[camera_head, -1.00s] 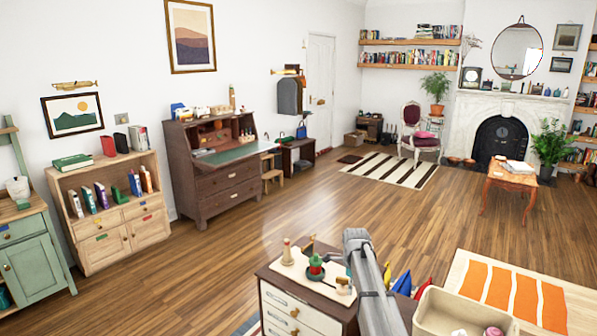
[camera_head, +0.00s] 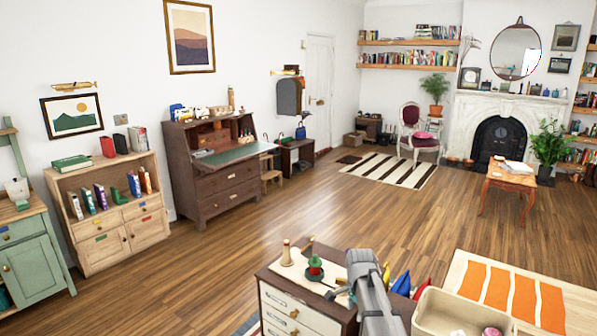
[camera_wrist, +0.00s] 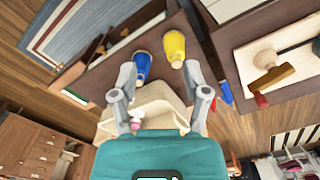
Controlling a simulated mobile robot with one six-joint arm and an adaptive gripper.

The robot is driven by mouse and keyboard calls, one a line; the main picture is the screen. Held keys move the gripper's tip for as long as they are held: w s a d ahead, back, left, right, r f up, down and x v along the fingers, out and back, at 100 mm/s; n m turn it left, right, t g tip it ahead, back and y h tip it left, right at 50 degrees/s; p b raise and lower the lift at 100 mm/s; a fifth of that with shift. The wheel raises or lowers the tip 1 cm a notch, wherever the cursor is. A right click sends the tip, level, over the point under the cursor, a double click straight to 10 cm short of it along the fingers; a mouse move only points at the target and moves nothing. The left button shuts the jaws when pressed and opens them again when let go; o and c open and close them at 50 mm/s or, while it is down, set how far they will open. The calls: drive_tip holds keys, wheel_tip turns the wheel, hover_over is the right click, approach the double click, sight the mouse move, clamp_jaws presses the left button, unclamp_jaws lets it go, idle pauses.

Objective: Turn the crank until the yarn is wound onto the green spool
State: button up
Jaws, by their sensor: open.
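The green spool (camera_head: 315,264) stands upright on a cream board (camera_head: 272,262) on top of the drawer cabinet, in the head view. A pale wooden peg (camera_head: 287,254) stands to its left. In the wrist view a brown wooden bar with a red end (camera_wrist: 272,78), which looks like the crank, lies over the board (camera_wrist: 240,62) at right. A green edge at the far right appears to be the spool (camera_wrist: 317,47). My gripper (camera_wrist: 158,75) is open and empty, left of the bar and apart from it. I cannot make out the yarn clearly.
A blue bottle-like object (camera_wrist: 142,67) and a yellow one (camera_wrist: 174,48) appear near my fingers. A cream bin (camera_head: 440,308) stands right of the cabinet (camera_head: 290,310). The wooden floor behind is open.

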drive_tip(key=s+n, duration=1.3)
drive_tip(key=s, duration=0.5)
drive_tip(key=shift+r+p, duration=0.4)
drive_tip(key=shift+r, duration=0.05)
